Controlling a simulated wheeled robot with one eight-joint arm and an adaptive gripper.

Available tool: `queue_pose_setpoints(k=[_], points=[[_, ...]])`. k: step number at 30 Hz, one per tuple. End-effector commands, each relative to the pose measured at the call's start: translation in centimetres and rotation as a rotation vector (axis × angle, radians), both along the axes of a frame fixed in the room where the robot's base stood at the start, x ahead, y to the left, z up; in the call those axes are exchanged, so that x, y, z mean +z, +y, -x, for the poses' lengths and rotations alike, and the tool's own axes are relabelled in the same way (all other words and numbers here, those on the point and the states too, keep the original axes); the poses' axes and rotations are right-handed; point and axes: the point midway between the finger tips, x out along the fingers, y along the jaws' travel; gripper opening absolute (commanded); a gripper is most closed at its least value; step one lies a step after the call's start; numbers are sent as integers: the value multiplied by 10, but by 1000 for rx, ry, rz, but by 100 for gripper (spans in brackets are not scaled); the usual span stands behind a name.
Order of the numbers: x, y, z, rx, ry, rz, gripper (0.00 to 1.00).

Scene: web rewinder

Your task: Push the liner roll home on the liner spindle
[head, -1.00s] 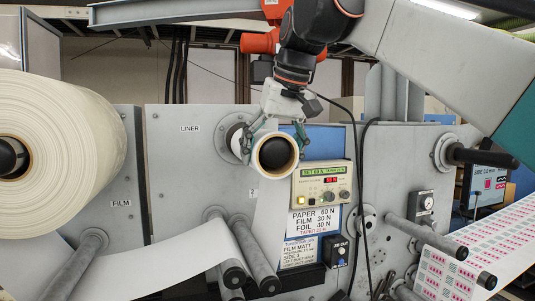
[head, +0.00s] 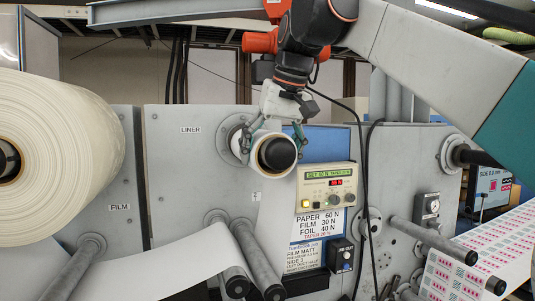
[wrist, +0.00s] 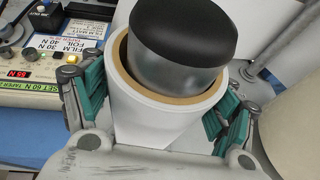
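The white liner roll (head: 258,148), with a tan core ring, sits around the liner spindle under the LINER label. The spindle's black end (head: 278,154) sticks out of the core. In the wrist view the spindle (wrist: 183,50) stands out past the front of the liner roll (wrist: 160,120). My gripper (head: 272,140) reaches down over the roll with a finger on each side. In the wrist view its teal pads lie against both sides of the roll.
A tension control box (head: 327,187) stands close to the right of the roll, with dark cables hanging beside it. A large film roll (head: 75,150) fills the left. Rollers (head: 255,258) project below. A printed web (head: 485,255) runs at the right.

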Motion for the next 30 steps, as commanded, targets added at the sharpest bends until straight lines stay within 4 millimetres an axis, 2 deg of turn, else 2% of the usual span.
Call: queue_pose_setpoints(k=[1,3,17,20,30], points=[[1,0,-1,-1,-4,-1,90],[0,0,-1,-1,-4,-1,100],[2,0,0,0,-2,-1,100],[10,-2,3,0,-2,-1,100],[52,-13,18,-1,-3,-1,100]])
